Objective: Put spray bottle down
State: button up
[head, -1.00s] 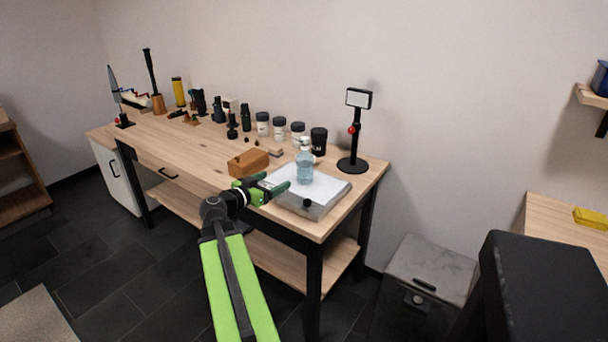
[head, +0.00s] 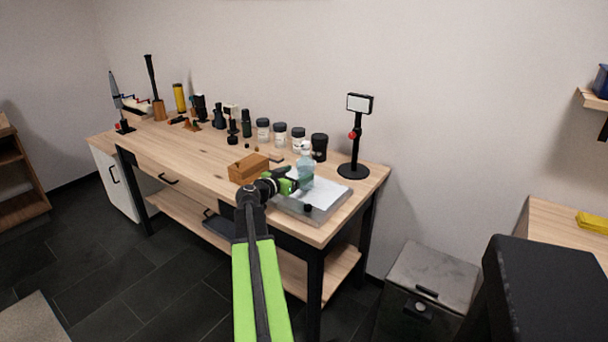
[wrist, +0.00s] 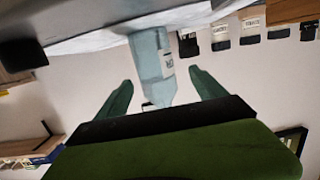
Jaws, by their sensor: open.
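The spray bottle (head: 306,172) is pale translucent blue with a white top. It stands upright on a flat grey and white tray (head: 329,207) near the right end of the wooden bench. My gripper (head: 297,184) is at the bottle's lower left in the head view and partly overlaps it. In the wrist view, which looks upside down, the green fingers are spread wide. The bottle (wrist: 150,62) stands between them with a gap on each side. Its top is partly hidden.
A brown wooden block (head: 249,168) sits just left of the tray. A black stand with a lit panel (head: 359,104) rises behind the tray. Several jars (head: 280,134) and dark bottles line the bench's back. The bench's (head: 190,152) front left is mostly clear.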

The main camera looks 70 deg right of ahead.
aim_at(305, 169)
jog(key=x, duration=0.4)
jog(key=shift+s+d+r, duration=0.15)
jog(key=shift+s+d, duration=0.1)
jog(key=shift+d, duration=0.15)
jog(key=shift+a, duration=0.1)
jog(key=shift+c, duration=0.4)
grip_shut()
